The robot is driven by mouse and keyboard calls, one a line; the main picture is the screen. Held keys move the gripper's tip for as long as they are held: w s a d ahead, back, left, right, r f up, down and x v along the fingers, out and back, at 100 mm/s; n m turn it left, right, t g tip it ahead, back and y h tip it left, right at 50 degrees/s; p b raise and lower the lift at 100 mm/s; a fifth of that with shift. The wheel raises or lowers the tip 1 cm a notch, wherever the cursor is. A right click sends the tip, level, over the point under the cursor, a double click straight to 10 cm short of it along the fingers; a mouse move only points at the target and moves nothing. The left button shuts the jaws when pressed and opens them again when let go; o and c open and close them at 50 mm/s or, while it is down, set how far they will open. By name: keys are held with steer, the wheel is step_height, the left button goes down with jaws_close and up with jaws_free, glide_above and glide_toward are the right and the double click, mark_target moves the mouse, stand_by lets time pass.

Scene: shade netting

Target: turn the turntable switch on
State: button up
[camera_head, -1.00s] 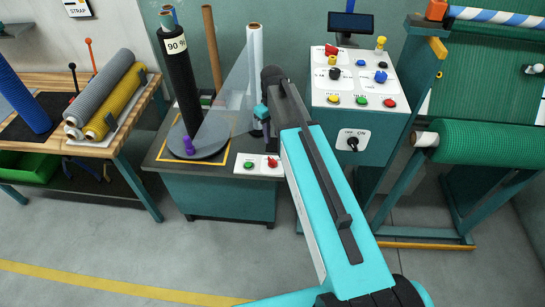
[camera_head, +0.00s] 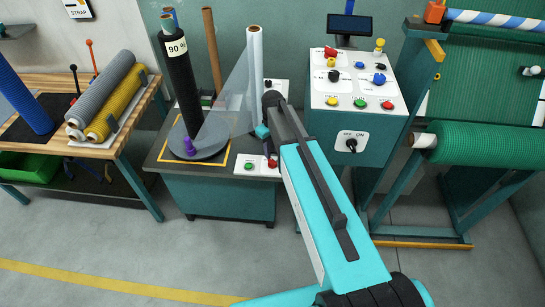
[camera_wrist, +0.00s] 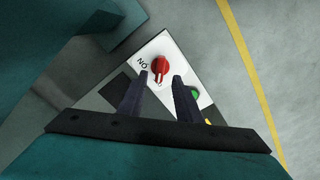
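The turntable switch is a red rotary knob (camera_head: 272,163) on a small white panel at the front right of the turntable base. In the wrist view the red knob (camera_wrist: 160,67) has an "ON" label beside it on the left, and its handle points down in the picture. My gripper (camera_head: 268,148) is just above the panel. In the wrist view the open fingers (camera_wrist: 160,76) frame the knob, one on each side. I cannot tell whether they touch it. The grey turntable disc (camera_head: 208,152) carries a dark roll (camera_head: 180,85).
A green button (camera_head: 249,165) sits beside the knob. A clear film sheet and white roll (camera_head: 254,75) stand behind my gripper. A control cabinet (camera_head: 360,100) with several buttons stands to the right. A bench with rolls (camera_head: 112,105) is at the left.

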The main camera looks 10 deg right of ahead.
mark_target(272, 160)
steer(key=shift+f+p, duration=0.55)
steer(key=shift+f, duration=2.1)
jaws_close()
